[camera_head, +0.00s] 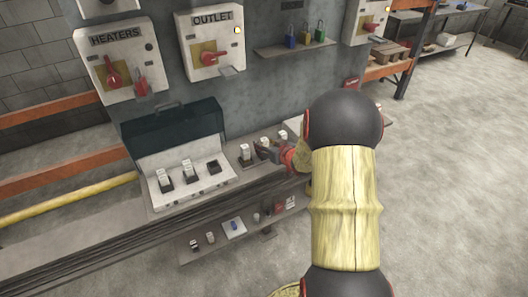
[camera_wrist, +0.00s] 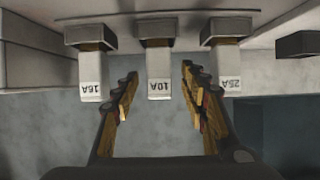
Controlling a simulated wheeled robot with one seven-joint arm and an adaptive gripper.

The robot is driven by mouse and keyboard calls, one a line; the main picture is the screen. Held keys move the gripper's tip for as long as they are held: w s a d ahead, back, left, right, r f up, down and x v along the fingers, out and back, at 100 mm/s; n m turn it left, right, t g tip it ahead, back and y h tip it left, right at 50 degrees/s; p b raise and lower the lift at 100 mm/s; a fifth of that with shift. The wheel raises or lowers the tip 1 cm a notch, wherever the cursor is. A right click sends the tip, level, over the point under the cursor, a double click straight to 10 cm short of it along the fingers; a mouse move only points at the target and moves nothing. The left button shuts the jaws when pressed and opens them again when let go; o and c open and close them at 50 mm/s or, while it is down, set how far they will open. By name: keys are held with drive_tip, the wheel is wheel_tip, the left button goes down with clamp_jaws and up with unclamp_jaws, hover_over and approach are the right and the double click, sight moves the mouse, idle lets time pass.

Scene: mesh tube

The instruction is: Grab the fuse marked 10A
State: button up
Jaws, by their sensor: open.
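The white fuse marked 10A (camera_wrist: 159,84) stands in a dark holder in the middle of a row of three. It lies between my gripper's open fingers in the wrist view, and its label shows upside down. My gripper (camera_wrist: 158,88) is open, with a gap on both sides of the fuse. A fuse marked 25A (camera_wrist: 229,77) is just right of the right finger, and another that seems marked 16A (camera_wrist: 91,82) is left of the left finger. In the head view my gripper (camera_head: 268,153) is at the row on the bench, partly covering it.
An open case (camera_head: 190,190) left of my gripper holds two fuses and an empty dark holder (camera_head: 213,166). HEATERS (camera_head: 120,65) and OUTLET (camera_head: 211,42) switch boxes are on the wall behind. A lower shelf (camera_head: 222,245) carries small items. Open floor is to the right.

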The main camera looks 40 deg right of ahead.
drive_tip(key=shift+x, duration=0.85)
drive_tip(key=shift+r, duration=0.1)
drive_tip(key=c, duration=1.1)
clamp_jaws()
